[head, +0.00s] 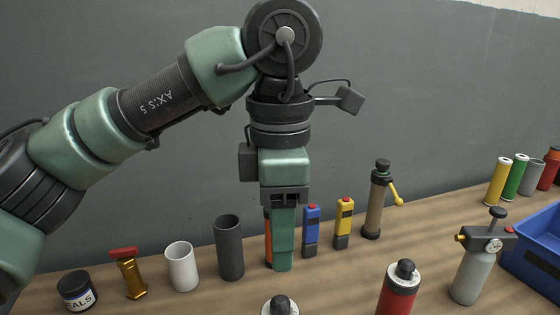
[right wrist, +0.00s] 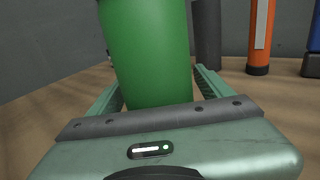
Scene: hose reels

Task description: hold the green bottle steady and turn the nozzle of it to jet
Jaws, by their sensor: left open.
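In the head view my left gripper (head: 283,265) points straight down among the things on the bench, and I see no object held in it. At the bottom edge a bottle top (head: 280,304) shows a dark knob on a pale collar; its body is cut off, so I cannot tell its colour. In the right wrist view the green bottle (right wrist: 148,50) stands between the fingers of my right gripper (right wrist: 160,85), close to both. Whether the fingers press on it I cannot tell. Its top and nozzle are outside that view.
A red bottle (head: 397,292) and a grey sprayer with a gauge (head: 474,275) stand right of the left gripper. Behind are a dark tube (head: 229,248), a white cup (head: 182,267), a blue device (head: 311,232) and a yellow one (head: 344,222). A blue bin (head: 530,262) is far right.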

